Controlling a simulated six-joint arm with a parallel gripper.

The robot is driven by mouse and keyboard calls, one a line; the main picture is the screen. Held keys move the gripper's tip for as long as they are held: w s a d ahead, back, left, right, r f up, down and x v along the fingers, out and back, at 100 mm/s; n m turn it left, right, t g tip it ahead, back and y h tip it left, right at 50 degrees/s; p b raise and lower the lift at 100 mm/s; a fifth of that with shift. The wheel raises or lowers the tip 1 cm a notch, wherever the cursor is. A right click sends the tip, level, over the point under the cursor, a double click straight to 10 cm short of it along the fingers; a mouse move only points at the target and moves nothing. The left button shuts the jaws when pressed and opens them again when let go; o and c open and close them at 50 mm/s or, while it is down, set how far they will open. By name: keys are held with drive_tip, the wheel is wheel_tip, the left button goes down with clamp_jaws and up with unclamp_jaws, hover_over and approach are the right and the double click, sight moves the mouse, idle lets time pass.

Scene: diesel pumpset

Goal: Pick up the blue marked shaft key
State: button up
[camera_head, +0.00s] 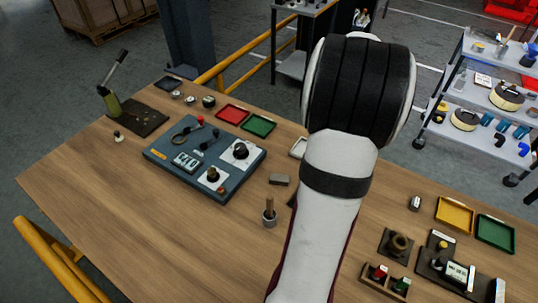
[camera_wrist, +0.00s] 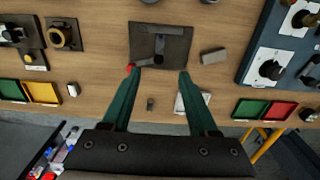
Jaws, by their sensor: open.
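No blue mark can be made out on any small part, so I cannot tell for sure which one is the shaft key. A small dark block (camera_wrist: 150,104) lies on the table in the wrist view, seen between my two green fingers. It does not show in the head view, where my arm covers that part of the table. My gripper (camera_wrist: 160,72) is open and empty, pointing down at the table. A dark plate with a lever fixture (camera_wrist: 160,43) shows beyond the fingertips, with a red knob beside the left fingertip. My gripper is hidden in the head view.
A pale tray (camera_wrist: 193,98) is partly behind the right finger. A grey block (camera_head: 279,180), a control panel (camera_head: 165,158) and red (camera_head: 231,114) and green trays (camera_head: 258,125) stand left of my arm. Yellow (camera_head: 454,215) and green trays (camera_head: 495,233) and fixtures stand to its right.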

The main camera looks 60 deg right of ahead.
wheel_tip(320, 180, down, 16)
drive_tip(key=shift+a+r, duration=0.1)
drive_tip(key=shift+a, duration=0.05)
clamp_jaws()
idle(0.3)
